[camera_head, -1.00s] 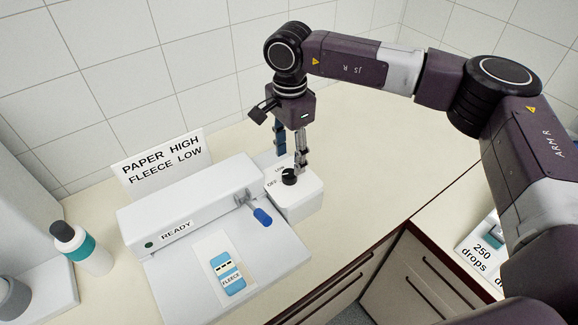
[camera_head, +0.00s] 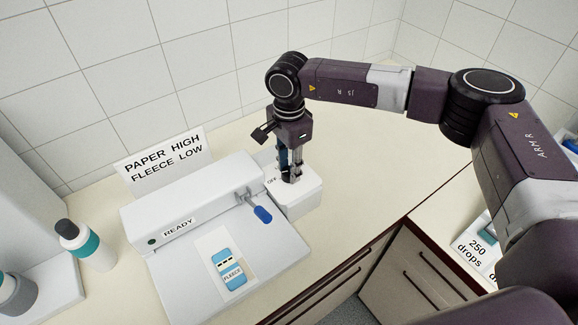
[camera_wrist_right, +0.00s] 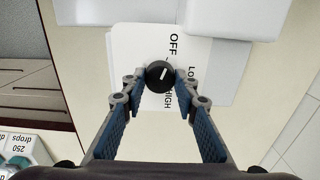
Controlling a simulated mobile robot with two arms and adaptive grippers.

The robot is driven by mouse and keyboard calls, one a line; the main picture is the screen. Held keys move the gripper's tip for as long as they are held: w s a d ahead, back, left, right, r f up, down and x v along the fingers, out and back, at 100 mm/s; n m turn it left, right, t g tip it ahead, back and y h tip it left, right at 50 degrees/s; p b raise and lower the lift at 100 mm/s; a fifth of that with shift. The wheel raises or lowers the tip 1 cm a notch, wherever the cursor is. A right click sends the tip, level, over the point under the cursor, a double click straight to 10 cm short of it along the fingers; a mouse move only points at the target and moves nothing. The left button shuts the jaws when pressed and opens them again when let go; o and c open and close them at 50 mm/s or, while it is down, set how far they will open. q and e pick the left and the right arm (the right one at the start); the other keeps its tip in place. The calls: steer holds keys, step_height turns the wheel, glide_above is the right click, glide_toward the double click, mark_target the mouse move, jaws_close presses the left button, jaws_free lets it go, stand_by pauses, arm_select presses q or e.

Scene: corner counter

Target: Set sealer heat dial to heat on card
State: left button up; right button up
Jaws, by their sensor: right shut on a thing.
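The heat dial is a round black knob (camera_wrist_right: 160,74) with a white mark, on a white box (camera_head: 300,199) at the sealer's right end. In the right wrist view OFF, LOW and HIGH are printed around it; the mark points up and slightly right, roughly towards OFF. My right gripper (camera_head: 290,179) points down over the box, its fingertips (camera_wrist_right: 162,88) shut on the knob from both sides. The card (camera_head: 163,160) reads PAPER HIGH, FLEECE LOW. The white sealer (camera_head: 190,203) shows READY. A blue pouch labelled FLEECE (camera_head: 229,269) lies on its front plate. My left gripper is out of view.
A blue-handled lever (camera_head: 261,213) sticks out of the sealer near the box. A bottle with a teal band (camera_head: 84,246) stands at the left. A box labelled 250 drops (camera_head: 473,249) is at the right. The counter right of the dial box is clear.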

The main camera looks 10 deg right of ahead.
steer(key=shift+c, duration=0.8)
steer(key=shift+f+m+b, duration=0.2)
steer(key=shift+m+b, duration=0.7)
steer(key=shift+b, duration=0.35)
steer(key=m+b, duration=0.4)
steer(key=shift+m, duration=0.3)
steer(key=m+b, duration=0.2)
steer(key=m, duration=0.1)
steer(key=shift+b, duration=0.35)
steer(key=shift+r+m+b, duration=0.2)
steer(key=shift+m+b, duration=0.85)
steer(key=shift+m, duration=1.05)
steer(key=o, duration=1.2)
steer(key=shift+c, duration=0.2)
